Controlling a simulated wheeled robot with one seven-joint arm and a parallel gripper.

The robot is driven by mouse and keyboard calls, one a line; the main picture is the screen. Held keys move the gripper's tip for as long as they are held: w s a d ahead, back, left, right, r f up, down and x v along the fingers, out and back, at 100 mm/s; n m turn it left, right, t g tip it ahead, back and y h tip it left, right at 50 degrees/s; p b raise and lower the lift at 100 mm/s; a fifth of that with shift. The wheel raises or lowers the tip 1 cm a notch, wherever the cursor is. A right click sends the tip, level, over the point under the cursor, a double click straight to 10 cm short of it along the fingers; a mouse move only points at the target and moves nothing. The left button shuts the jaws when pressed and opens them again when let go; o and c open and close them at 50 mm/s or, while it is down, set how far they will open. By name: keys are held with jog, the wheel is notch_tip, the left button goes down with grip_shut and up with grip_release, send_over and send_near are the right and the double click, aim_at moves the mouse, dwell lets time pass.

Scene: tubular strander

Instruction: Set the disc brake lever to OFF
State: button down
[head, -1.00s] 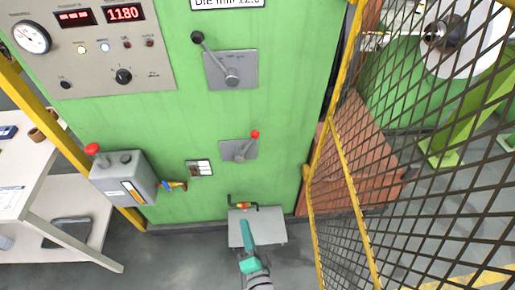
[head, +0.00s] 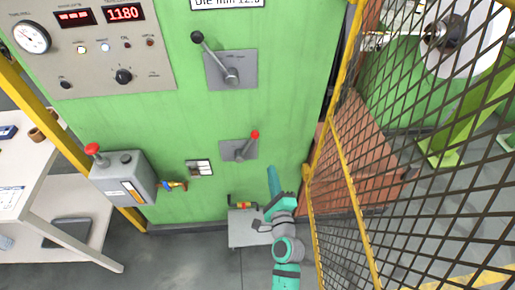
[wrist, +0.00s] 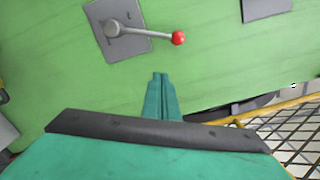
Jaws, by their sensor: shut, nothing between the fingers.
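A lever with a red ball knob (head: 255,134) sits on a small grey plate (head: 228,151) on the green cabinet. Its arm points up and to the right in the head view. The wrist view shows this red knob (wrist: 179,38) just above and right of my fingertips. No lettering is legible on the plate, so I cannot confirm it is the disc brake. My gripper (head: 271,168) is shut and empty, below and right of the knob, apart from it. The wrist view shows its teal fingers (wrist: 160,76) pressed together.
A larger black-knob lever (head: 197,38) is above. A grey box (head: 124,180) with a red knob stands at the left. A yellow-framed mesh fence (head: 350,190) borders the right. A low grey cart (head: 244,232) is at the cabinet's foot. The green panel around the red-knob lever is clear.

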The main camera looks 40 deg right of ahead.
jog(key=w+d+r, duration=0.2)
jog(key=w, duration=0.9)
jog(key=shift+w, duration=0.1)
jog(key=shift+d, duration=0.2)
dwell(0.3)
